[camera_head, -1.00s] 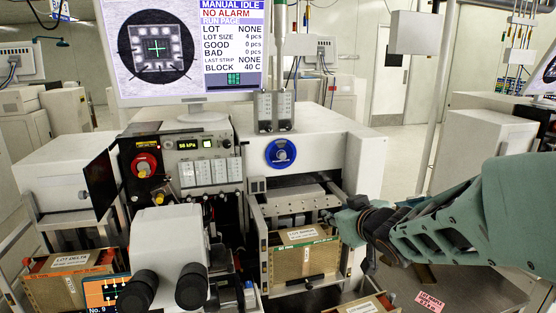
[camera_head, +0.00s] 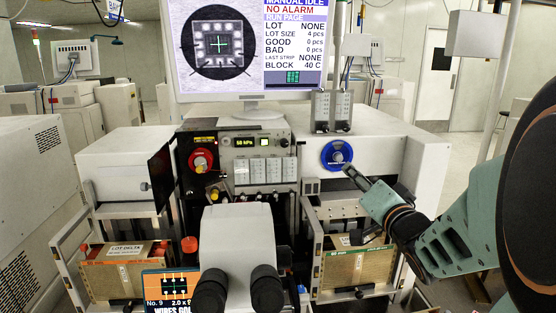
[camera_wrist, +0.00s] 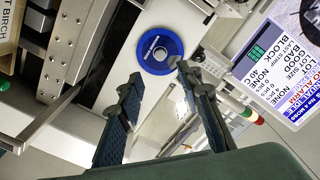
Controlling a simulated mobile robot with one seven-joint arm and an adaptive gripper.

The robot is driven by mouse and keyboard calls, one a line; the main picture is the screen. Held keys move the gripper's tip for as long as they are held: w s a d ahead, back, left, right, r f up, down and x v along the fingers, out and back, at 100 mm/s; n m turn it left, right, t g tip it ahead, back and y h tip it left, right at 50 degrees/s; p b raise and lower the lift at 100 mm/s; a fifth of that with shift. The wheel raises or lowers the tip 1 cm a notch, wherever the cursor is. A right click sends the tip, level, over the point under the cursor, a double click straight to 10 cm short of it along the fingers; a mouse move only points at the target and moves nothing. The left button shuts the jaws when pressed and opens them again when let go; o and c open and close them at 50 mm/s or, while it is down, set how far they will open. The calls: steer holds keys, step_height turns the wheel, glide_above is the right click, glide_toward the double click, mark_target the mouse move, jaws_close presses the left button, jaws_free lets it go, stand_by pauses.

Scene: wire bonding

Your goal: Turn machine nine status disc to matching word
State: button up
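The status disc (camera_head: 337,155) is a round blue disc with a pale centre and small white lettering, on the white front of the machine. The lettering is too small to read. It also shows in the wrist view (camera_wrist: 172,44). The screen (camera_head: 218,44) above reads "MANUAL IDLE" and "NO ALARM". A card (camera_head: 166,288) low in front reads "No. 9". My gripper (camera_head: 352,174) is just below and right of the disc in the head view. In the wrist view my gripper (camera_wrist: 157,72) has its two fingers spread, with nothing between them, pointing at the disc's near edge.
Microscope eyepieces (camera_head: 238,288) stand in front. Boxes sit in the left magazine bay (camera_head: 122,275) and the right one (camera_head: 352,270).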

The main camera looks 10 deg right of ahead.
mark_target(340, 159)
steer(key=w+p, duration=0.1)
steer(key=w, duration=0.9)
steer(key=shift+w, duration=0.4)
jaws_close()
